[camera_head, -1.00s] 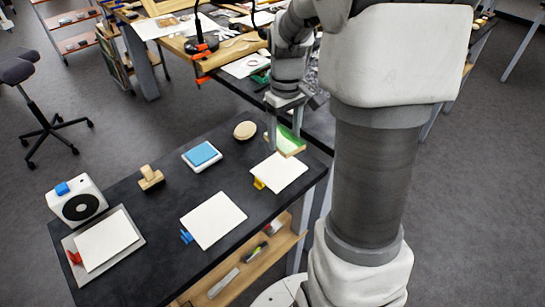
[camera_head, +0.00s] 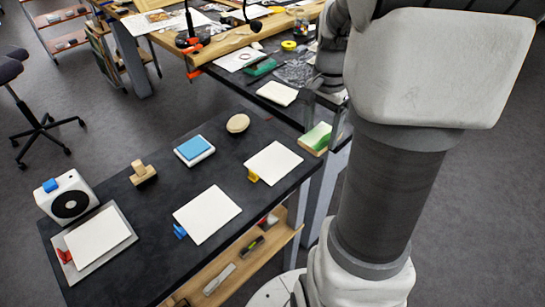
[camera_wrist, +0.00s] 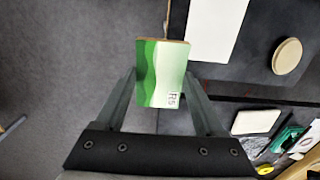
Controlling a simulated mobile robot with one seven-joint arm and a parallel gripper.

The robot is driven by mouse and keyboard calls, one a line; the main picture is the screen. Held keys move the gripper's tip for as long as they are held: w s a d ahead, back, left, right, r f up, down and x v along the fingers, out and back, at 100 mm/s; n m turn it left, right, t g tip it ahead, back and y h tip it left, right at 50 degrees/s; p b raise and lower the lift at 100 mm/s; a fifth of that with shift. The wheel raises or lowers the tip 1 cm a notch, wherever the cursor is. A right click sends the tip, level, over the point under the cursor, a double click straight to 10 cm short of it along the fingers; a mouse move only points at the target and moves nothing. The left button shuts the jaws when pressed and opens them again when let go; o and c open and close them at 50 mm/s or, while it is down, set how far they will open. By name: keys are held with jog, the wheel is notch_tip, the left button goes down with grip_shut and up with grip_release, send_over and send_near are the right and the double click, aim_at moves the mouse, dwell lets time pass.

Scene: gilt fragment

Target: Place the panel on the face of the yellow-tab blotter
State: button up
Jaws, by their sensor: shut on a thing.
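The panel (camera_head: 316,137) is a small slab with a green and pale printed face and a wood-coloured edge. My gripper (camera_wrist: 160,82) is shut on it, one finger at each side. In the head view it hangs to the right of the yellow-tab blotter (camera_head: 273,163), by the dark table's right end and apart from the blotter. The blotter is a white sheet with a yellow tab at its left corner. In the wrist view a white sheet (camera_wrist: 216,30), probably this blotter, lies beyond the panel. The panel's face (camera_wrist: 161,72) shows dark lettering.
The dark table (camera_head: 150,220) also holds a blue-tab blotter (camera_head: 207,214), a red-tab blotter (camera_head: 98,235), a blue pad (camera_head: 194,148), a wooden block (camera_head: 143,173), a round wooden disc (camera_head: 238,123) and a white device (camera_head: 68,198). A cluttered bench (camera_head: 235,84) stands behind.

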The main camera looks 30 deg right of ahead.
jog(key=b, duration=0.1)
send_over(274, 161)
notch_tip(274, 161, down, 7)
jog(key=shift+a+r, duration=0.1)
jog(key=shift+f+b, duration=0.6)
jog(key=shift+f, duration=1.3)
jog(key=shift+f, duration=0.2)
jog(key=o, duration=1.5)
